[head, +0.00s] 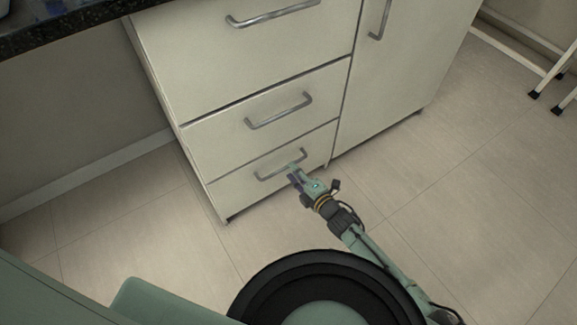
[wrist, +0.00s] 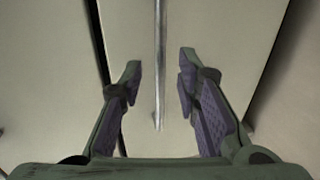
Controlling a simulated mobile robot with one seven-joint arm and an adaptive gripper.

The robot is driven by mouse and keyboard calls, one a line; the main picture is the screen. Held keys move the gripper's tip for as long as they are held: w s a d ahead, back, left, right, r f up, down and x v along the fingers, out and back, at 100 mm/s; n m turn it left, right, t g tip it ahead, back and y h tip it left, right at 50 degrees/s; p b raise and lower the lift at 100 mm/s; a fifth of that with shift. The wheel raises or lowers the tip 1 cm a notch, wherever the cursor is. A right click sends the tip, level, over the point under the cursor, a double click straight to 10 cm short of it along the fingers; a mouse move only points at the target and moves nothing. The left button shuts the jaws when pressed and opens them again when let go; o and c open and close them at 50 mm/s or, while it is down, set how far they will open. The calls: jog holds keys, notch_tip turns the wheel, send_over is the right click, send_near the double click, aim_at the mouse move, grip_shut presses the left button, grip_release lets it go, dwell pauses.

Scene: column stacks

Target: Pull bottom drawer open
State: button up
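The bottom drawer (head: 231,188) is the lowest of a stack of pale drawers and looks shut. Its silver bar handle (head: 272,175) runs across its front. My gripper (head: 292,174) is at the right part of this handle in the head view. In the wrist view, my gripper (wrist: 159,88) is open, with its two purple-padded fingers apart. The handle (wrist: 159,65) shows there as an upright bar between the fingers, with a gap on each side. I cannot tell how deep the bar sits between them.
Above are a middle drawer (head: 225,122) and a larger top drawer (head: 200,60), both shut. A cupboard door (head: 385,95) stands to the right. The tiled floor (head: 150,235) in front is clear. White furniture legs (head: 548,82) stand at the far right. A dark countertop (head: 60,32) overhangs at upper left.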

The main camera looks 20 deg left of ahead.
jog(key=shift+x, duration=2.05)
jog(key=shift+c, duration=0.4)
grip_shut()
